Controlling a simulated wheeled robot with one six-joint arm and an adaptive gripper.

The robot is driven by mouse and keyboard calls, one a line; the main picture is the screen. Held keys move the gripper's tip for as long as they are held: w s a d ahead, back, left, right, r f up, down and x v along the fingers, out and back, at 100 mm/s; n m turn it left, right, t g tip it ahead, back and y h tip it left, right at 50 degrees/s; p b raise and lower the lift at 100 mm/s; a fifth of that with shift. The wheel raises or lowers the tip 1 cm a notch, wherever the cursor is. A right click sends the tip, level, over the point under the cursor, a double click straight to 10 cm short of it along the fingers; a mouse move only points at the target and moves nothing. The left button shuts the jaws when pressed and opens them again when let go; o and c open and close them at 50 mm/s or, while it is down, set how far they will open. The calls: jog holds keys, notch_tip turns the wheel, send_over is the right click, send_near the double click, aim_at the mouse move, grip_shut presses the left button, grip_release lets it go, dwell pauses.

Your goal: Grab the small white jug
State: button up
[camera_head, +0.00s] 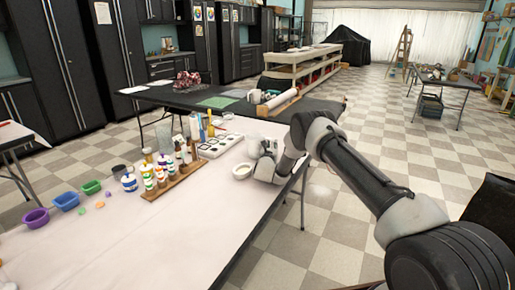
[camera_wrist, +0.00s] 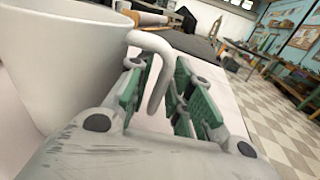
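The small white jug (camera_wrist: 60,60) fills the left of the wrist view, cut off by the frame. Its curved handle (camera_wrist: 157,88) reaches in between the green-padded fingers of my gripper (camera_wrist: 161,78). The fingers stand apart on either side of the handle, and I see no firm closing on it. In the head view the jug (camera_head: 254,146) is small and partly hidden behind my gripper (camera_head: 264,166), which is low over the right edge of the white table.
A white roll-like ring or dish (camera_head: 242,171) sits on the white table (camera_head: 185,235) just left of my gripper. A wooden rack of paint bottles (camera_head: 172,183) and a white palette tray (camera_head: 220,146) stand further left. The table's front area is clear.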

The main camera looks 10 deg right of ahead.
grip_shut()
jog(key=shift+d, duration=0.1)
jog(key=shift+r, duration=0.2)
